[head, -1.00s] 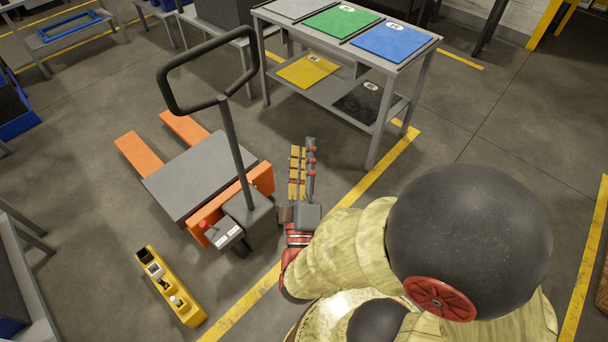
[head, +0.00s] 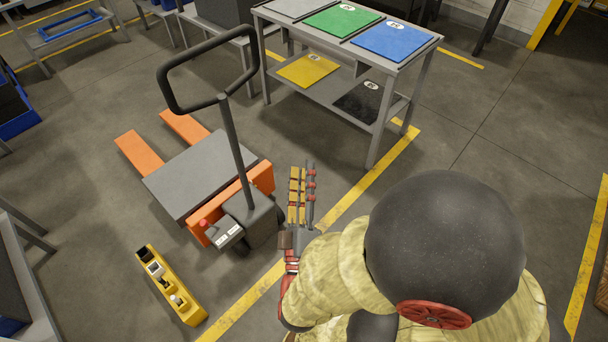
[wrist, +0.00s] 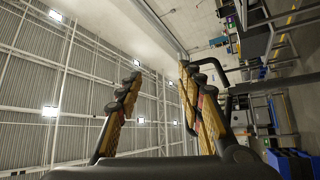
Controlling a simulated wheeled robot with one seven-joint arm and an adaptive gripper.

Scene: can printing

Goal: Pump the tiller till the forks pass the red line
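An orange pallet truck stands on the floor at centre-left in the head view, with two orange forks (head: 139,153) pointing to the upper left. A grey plate (head: 200,172) lies over the forks. Its black tiller (head: 236,150) rises upright to a looped handle (head: 163,84). I cannot make out a red line. My gripper (head: 304,172) is to the right of the tiller, apart from it and lower than the handle. In the wrist view my gripper (wrist: 160,72) has its fingers spread with nothing between them. A dark looped bar, likely the handle, shows partly behind the right finger.
A yellow box with switches (head: 171,286) lies on the floor in front of the truck. A grey table (head: 370,62) with coloured panels stands at the back right. A yellow floor line (head: 375,175) runs between truck and table. Open floor lies at right.

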